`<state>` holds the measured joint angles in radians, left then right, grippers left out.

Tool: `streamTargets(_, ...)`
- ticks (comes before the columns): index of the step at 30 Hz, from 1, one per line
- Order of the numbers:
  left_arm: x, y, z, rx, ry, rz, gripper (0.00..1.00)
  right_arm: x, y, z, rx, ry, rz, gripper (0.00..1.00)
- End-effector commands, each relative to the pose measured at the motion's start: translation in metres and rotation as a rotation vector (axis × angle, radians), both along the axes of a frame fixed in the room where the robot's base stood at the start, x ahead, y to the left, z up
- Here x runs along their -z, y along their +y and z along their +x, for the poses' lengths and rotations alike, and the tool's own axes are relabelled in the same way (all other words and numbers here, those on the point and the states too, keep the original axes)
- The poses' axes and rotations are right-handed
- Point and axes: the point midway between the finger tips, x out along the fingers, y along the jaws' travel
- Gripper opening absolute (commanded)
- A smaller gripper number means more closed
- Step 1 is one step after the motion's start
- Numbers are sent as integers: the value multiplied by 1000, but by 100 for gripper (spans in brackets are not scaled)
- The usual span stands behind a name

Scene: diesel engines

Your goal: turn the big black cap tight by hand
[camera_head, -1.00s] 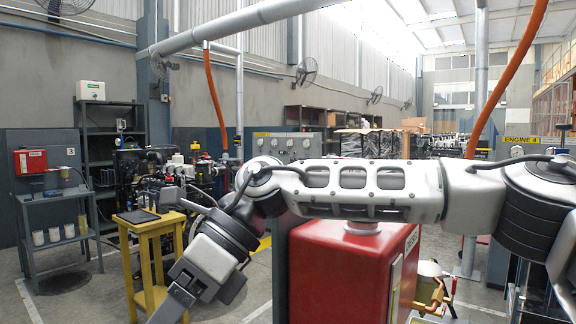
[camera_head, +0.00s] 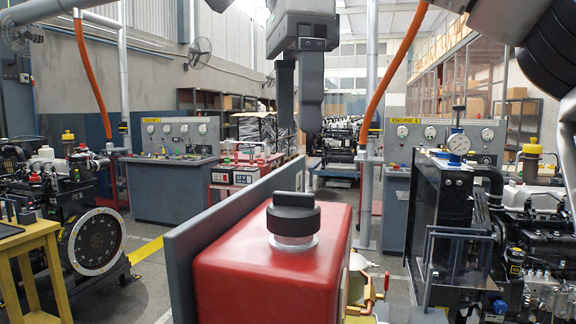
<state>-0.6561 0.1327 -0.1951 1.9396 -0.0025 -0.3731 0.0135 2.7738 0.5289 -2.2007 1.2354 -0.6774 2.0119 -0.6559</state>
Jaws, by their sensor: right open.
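The big black cap (camera_head: 293,213) sits upright on a silver neck on top of the red tank (camera_head: 275,275), at the bottom middle of the head view. The cap has a raised grip bar across its top. My right gripper (camera_head: 298,125) hangs pointing down above and behind the cap in the picture, with clear space between its fingertips and the cap. Its two dark fingers are apart, with nothing between them. My left gripper is out of the view.
A grey panel (camera_head: 225,235) stands against the left of the tank. A black engine (camera_head: 530,225) with a gauge is at the right, another engine (camera_head: 70,190) at the left. A yellow table (camera_head: 45,240) stands at the far left. The air above the cap is clear.

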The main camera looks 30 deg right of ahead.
Motion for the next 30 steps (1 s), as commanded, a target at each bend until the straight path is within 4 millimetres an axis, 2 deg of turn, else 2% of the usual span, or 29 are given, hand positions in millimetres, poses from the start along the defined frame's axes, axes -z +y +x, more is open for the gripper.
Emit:
streamTargets(5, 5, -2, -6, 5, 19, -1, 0, 20, 0, 1, -3, 3, 3, 80)
streamTargets(18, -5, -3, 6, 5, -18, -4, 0, 64, 0, 1, -2, 2, 2, 80)
streamTargets(30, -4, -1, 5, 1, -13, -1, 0, 93, 0, 1, 0, -1, 2, 80)
